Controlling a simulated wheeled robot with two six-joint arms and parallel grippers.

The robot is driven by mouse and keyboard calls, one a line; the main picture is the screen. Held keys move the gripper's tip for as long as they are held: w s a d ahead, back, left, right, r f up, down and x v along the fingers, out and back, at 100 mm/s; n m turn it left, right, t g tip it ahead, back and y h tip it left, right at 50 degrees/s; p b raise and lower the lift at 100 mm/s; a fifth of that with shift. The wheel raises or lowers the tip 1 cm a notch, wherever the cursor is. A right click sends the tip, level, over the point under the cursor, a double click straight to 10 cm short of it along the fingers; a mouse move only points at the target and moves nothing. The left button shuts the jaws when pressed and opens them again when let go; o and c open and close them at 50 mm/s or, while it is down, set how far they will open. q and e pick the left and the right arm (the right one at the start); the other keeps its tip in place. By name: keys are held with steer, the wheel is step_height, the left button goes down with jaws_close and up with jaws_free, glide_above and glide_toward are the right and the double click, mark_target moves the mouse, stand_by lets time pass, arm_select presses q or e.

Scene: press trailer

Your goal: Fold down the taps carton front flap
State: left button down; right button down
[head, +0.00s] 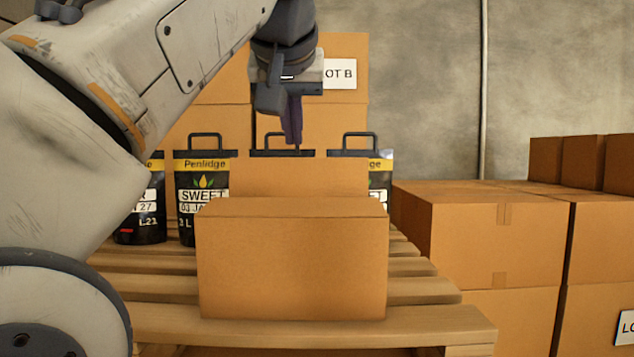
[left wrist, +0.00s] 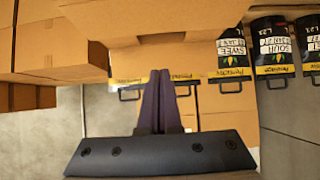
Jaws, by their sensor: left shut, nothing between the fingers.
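A brown carton (head: 292,262) stands on a slatted wooden pallet, its plain front face towards me. A cardboard panel (head: 300,178) stands up behind its top front edge; I cannot tell for sure which flap it is. My left gripper (head: 292,143) points down, shut and empty, just above and behind that panel's upper edge. In the left wrist view the shut dark fingers (left wrist: 160,74) are below the carton's cardboard edge (left wrist: 150,35), with a small gap seeming to show. The inside of the carton is hidden. My right gripper is not in view.
Black Penlidge tubs (head: 203,190) with handles stand behind the carton on the pallet (head: 420,320). Stacked boxes (head: 345,120) rise behind them. More stacked cartons (head: 495,240) stand at the right. My left arm fills the upper left.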

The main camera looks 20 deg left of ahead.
arm_select(q)
glide_above(298, 202)
steer(key=s, duration=0.2)
steer(key=f, duration=0.4)
steer(key=shift+w+d+f, duration=0.15)
steer(key=shift+w+f, duration=0.3)
steer(key=shift+f, duration=0.4)
steer(key=shift+w+f, duration=0.2)
steer(key=shift+f, duration=0.35)
steer(key=shift+w+f, duration=0.15)
steer(key=shift+f, duration=0.9)
steer(key=shift+w+a+f+b, duration=0.2)
steer(key=shift+w+f+b, duration=0.15)
steer(key=shift+f+b, duration=0.3)
steer(key=shift+r, duration=0.15)
